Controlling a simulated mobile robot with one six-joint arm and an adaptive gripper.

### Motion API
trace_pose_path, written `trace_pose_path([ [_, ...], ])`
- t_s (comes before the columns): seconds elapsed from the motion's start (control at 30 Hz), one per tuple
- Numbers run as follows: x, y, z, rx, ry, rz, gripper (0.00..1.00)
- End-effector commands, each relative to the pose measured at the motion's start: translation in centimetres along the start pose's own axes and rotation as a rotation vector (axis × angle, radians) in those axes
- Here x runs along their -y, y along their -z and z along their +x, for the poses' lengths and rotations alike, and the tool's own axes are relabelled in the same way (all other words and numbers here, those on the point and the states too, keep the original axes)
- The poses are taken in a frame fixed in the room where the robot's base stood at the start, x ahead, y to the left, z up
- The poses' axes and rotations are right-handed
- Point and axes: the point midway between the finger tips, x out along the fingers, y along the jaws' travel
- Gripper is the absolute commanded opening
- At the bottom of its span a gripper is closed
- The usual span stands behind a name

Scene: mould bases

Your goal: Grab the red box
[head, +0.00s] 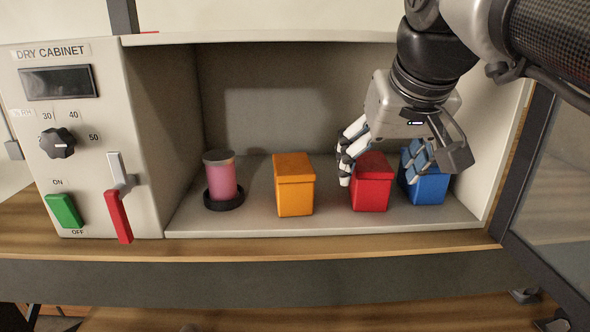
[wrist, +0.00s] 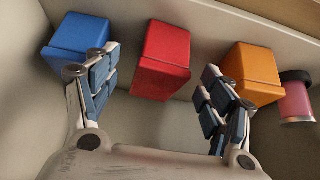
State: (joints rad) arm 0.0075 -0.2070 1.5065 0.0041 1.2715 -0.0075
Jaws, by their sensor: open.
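The red box (head: 371,186) stands on the cabinet floor between an orange box (head: 294,186) and a blue box (head: 427,186). In the head view my gripper (head: 383,163) is above and around the upper part of the red box, with one finger to its left and the other to its right, in front of the blue box. In the wrist view the red box (wrist: 162,62) lies beyond and between the spread fingertips of my gripper (wrist: 152,80). The gripper is open and holds nothing. I cannot tell whether a finger touches the red box.
The right finger is close to the blue box (wrist: 78,44); the orange box (wrist: 250,72) is near the other finger. A pink jar (head: 221,178) stands in a black ring at left. The dry cabinet's walls and front lip (head: 320,229) bound the space.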

Motion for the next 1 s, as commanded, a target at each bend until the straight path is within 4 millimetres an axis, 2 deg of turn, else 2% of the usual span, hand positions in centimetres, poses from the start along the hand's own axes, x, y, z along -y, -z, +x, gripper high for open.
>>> trace_pose_path([
  [0.2, 0.0, 1.4, 0.9, 0.001, 0.0, 0.0, 0.74],
  [0.4, 0.0, 1.2, 4.2, 0.003, 0.0, 0.0, 0.74],
  [0.53, 0.0, 1.3, 5.6, 0.002, 0.0, 0.0, 0.74],
  [0.8, 0.0, 1.3, 5.9, -0.001, 0.0, 0.0, 0.74],
  [1.0, 0.0, 1.3, 5.9, 0.0, 0.0, 0.0, 0.62],
])
